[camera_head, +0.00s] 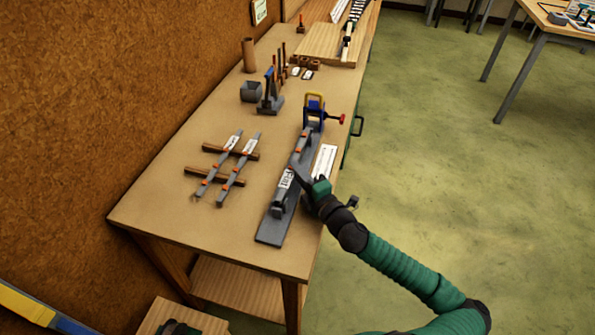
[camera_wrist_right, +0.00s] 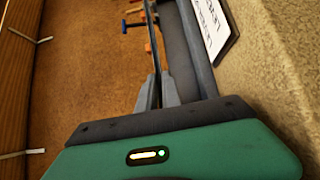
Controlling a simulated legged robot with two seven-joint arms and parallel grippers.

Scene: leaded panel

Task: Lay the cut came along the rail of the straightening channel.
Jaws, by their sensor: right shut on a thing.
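The straightening channel is a long dark grey bar on a flat base (camera_head: 270,231) along the bench's right edge; its grey length also shows in the right wrist view (camera_wrist_right: 189,45). My right gripper (camera_head: 298,178) is over the channel's middle, shut on a thin grey came (camera_wrist_right: 152,35) with orange marks. In the wrist view the came runs away from the fingertips (camera_wrist_right: 157,88), beside and roughly parallel to the channel. I cannot tell whether it touches the rail.
Two grey strips (camera_head: 238,170) with orange marks lie across wooden rests (camera_head: 200,172) to the left. A blue and yellow clamp-like fixture (camera_head: 314,108) with a red knob stands at the channel's far end. A white label (camera_head: 325,160) lies right. Bench surface (camera_head: 190,228) is clear at the near left.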

